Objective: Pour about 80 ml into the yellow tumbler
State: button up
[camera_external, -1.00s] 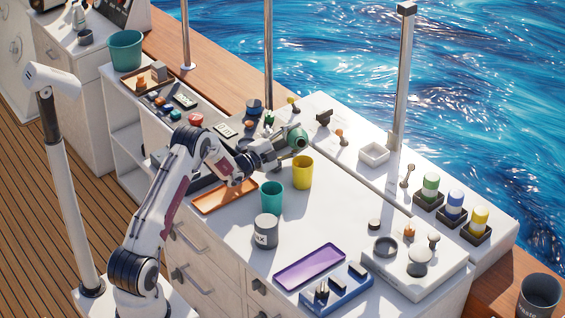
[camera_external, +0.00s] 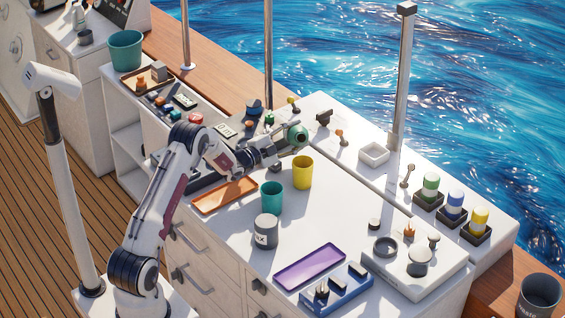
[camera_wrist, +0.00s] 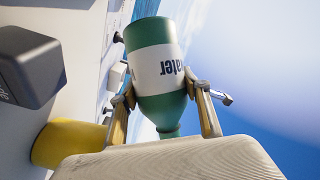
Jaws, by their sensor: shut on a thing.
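My gripper (camera_external: 285,140) is shut on a green bottle (camera_external: 298,134) above the table, up and slightly left of the yellow tumbler (camera_external: 303,172) in the external view. In the wrist view the bottle (camera_wrist: 153,45) has a white "water" label and sits between the two fingers (camera_wrist: 163,105). It is tipped far over, roughly level with the table, its narrow neck at the picture's bottom. The yellow tumbler stands upright; it also shows at the lower left of the wrist view (camera_wrist: 65,143). No stream of liquid is visible. The tumbler's inside and the bottle's mouth cannot be made out.
A teal tumbler (camera_external: 271,195) stands close to the yellow one, with a grey canister (camera_external: 266,231) in front of it. An orange tray (camera_external: 225,194) lies to the left and a purple tray (camera_external: 310,267) at the front.

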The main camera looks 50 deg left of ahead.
aim_at(294, 130)
jog(key=shift+s+d+r+n+g, duration=0.15)
jog(key=shift+r+n, duration=0.1)
jog(key=shift+r, duration=0.55)
jog(key=shift+d+r+n+g, duration=0.15)
jog(key=shift+r+n, duration=0.1)
jog(key=shift+r, duration=0.55)
jog(key=shift+s+d+r+n+g, duration=0.25)
jog(key=shift+n+g, duration=0.15)
jog(key=shift+n, duration=0.4)
jog(key=shift+d+f+n+g, duration=0.1)
jog(key=shift+f+n+g, duration=0.2)
jog(key=shift+f+n, duration=0.35)
jog(key=shift+h, duration=0.3)
jog(key=shift+a+r+n+g, duration=0.1)
jog(key=shift+a+n+g, duration=0.1)
jog(key=shift+n+g, duration=0.3)
jog(key=shift+w+a+f+n+g+h, duration=0.1)
jog(key=shift+f+n+g+h, duration=0.25)
jog(key=shift+f+n, duration=0.45)
jog(key=shift+w+a+f+n+g+h, duration=0.1)
jog(key=shift+f+n+g+h, duration=0.25)
jog(key=shift+f+n, duration=0.35)
jog(key=shift+f, duration=0.25)
jog(key=shift+f+n+g, duration=0.3)
jog(key=shift+f+n, duration=0.05)
jog(key=shift+f, duration=0.15)
jog(key=shift+f+h, duration=0.25)
jog(key=shift+h, duration=0.05)
